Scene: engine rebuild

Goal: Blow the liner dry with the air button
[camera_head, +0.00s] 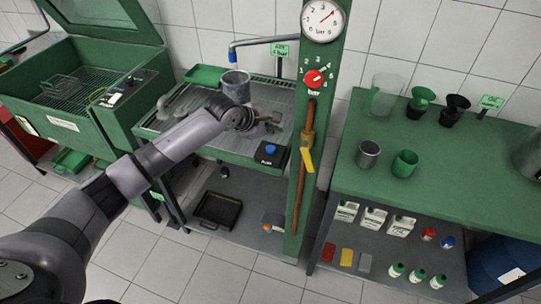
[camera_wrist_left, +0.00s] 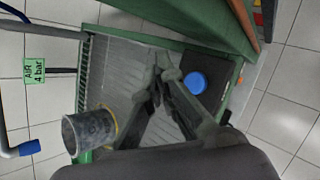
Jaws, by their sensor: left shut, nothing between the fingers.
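The liner (camera_head: 236,88), a grey open cylinder, stands upright on the grated wash tray (camera_head: 185,128), below the air nozzle (camera_head: 233,56) with its blue tip. It also shows in the left wrist view (camera_wrist_left: 90,130), left of my fingers. The air button (camera_head: 270,149) is a blue dome on a black box at the tray's front right corner; it also shows in the left wrist view (camera_wrist_left: 195,83). My left gripper (camera_head: 273,118) is shut and empty above the tray, beside the button in the picture and apparently not touching it. My right gripper is not in view.
A green post (camera_head: 296,200) with a gauge (camera_head: 323,20), a red knob (camera_head: 313,79) and a yellow-handled valve (camera_head: 306,158) rises right of the button. A green bench (camera_head: 450,190) with cups and funnels stands further right. A green open-lidded cabinet (camera_head: 110,130) stands left.

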